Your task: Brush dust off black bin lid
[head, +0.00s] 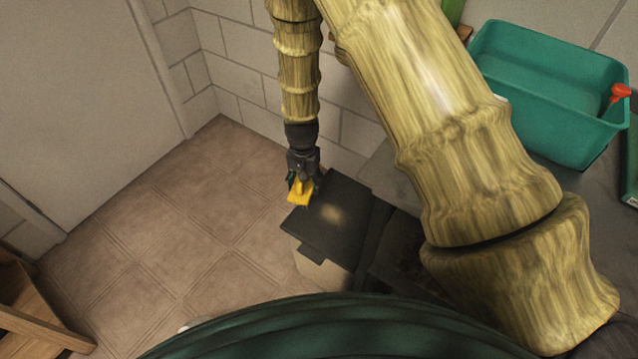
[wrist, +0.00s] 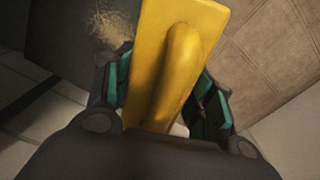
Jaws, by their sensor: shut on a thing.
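My gripper (head: 302,180) is shut on a yellow brush (head: 299,192) at the left edge of the black bin lid (head: 345,188). In the wrist view the brush (wrist: 178,60) fills the middle, with its ridged handle between the green finger pads of my gripper (wrist: 165,95). Its bristles are hidden. A tan patch of dust (head: 335,214) lies near the middle of the lid. The dust (wrist: 120,22) also shows left of the brush in the wrist view. I cannot tell whether the brush touches the lid. The pale bin body (head: 322,272) shows below the lid.
A grey counter (head: 590,190) with a green tub (head: 550,95) and a red nozzle (head: 620,92) is at the right. A block wall (head: 235,60) stands behind the bin. Tiled floor (head: 190,220) left of the bin is clear. A wooden piece (head: 40,315) stands at the lower left.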

